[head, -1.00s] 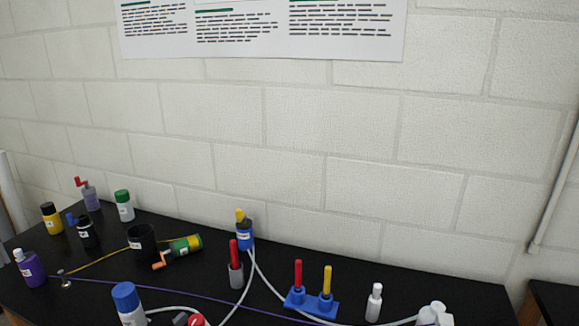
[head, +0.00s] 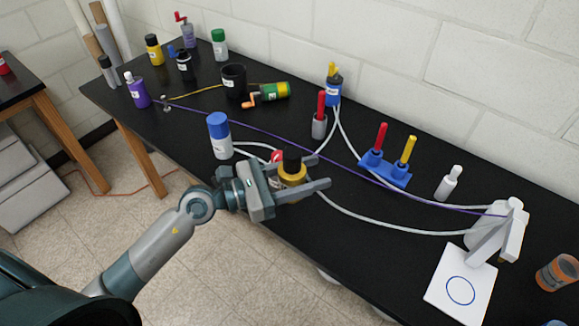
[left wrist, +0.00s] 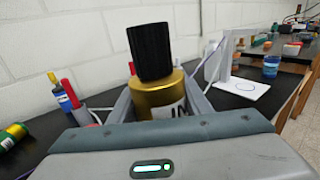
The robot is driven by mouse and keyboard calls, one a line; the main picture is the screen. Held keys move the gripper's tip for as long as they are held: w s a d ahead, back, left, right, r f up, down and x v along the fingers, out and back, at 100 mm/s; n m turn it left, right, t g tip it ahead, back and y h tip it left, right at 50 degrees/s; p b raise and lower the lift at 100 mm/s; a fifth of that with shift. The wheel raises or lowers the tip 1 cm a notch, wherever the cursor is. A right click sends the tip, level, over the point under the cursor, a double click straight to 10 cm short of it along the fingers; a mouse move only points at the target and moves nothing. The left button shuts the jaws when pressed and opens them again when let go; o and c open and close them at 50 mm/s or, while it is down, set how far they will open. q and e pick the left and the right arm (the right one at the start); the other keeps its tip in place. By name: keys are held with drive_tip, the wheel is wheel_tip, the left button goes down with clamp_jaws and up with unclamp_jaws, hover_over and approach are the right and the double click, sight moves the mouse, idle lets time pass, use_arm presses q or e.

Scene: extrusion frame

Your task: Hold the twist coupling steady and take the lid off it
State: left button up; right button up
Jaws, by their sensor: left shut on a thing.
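The twist coupling shows as a gold cylinder (head: 292,173) with a white label and a ribbed black lid (head: 291,157) on its top. My left gripper (head: 318,171) is shut on the gold body, one finger on each side, over the front part of the table. In the left wrist view the gold body (left wrist: 158,98) stands between the fingers, and the black lid (left wrist: 150,52) sits above it, leaning slightly in the picture. The underside of the coupling is hidden, so I cannot tell whether it touches the table. My right gripper is not in view.
A white bottle with a blue cap (head: 219,137) stands left of the gripper. Pale hoses and a purple cord (head: 270,130) cross the black table (head: 385,265).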

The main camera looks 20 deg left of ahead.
use_arm(q)
drive_tip(key=w+d+f+m+g+h, duration=0.1)
drive_tip(key=d+m+g+h, duration=0.1)
drive_tip(key=d+g, duration=0.3)
drive_tip(key=shift+d+m+h, duration=0.4)
drive_tip(key=shift+d+m, duration=0.4)
clamp_jaws()
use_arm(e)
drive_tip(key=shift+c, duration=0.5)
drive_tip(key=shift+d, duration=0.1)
